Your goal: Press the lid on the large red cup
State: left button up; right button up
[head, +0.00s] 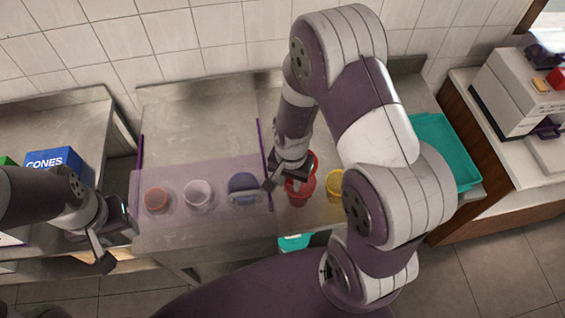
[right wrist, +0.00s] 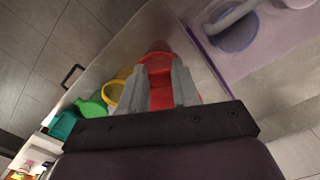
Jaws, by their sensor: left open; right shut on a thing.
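The large red cup (head: 299,193) stands on the steel counter, right of a clear purple panel, partly hidden by my right gripper (head: 286,180). More red shows behind that gripper. In the right wrist view, the right gripper (right wrist: 167,86) has its fingers on either side of a red thing (right wrist: 162,96) and is shut on it. A red rounded edge (right wrist: 157,47) shows just beyond the fingertips. I cannot tell where lid and cup part. My left gripper (head: 117,246) is open and empty at the counter's left front corner, away from the cup.
A yellow cup (head: 335,184) stands close right of the red cup. Under the purple panel (head: 222,174) are orange (head: 157,200), white (head: 198,194) and blue (head: 243,184) containers. A teal tray (head: 432,125) is at the right. The counter's back left is clear.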

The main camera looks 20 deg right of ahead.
pick_arm(q)
jog(key=f+b, duration=0.1)
jog(key=s+f+b, duration=0.1)
jog(key=f+b, duration=0.1)
jog(key=s+f+b, duration=0.1)
jog(key=shift+s+f+b, duration=0.1)
jog(key=shift+f+b, duration=0.1)
jog(key=shift+b, duration=0.1)
pick_arm(e)
jog(key=f, duration=0.1)
jog(key=s+f, duration=0.1)
jog(key=f, duration=0.1)
jog(key=s+f, duration=0.1)
jog(key=f, duration=0.1)
jog(key=shift+s+a+f, duration=0.1)
jog(key=shift+s+f, duration=0.05)
jog(key=shift+f, duration=0.1)
jog(key=shift+f, duration=0.5)
dwell(1.5)
jog(key=o, duration=1.7)
jog(key=shift+c, duration=0.2)
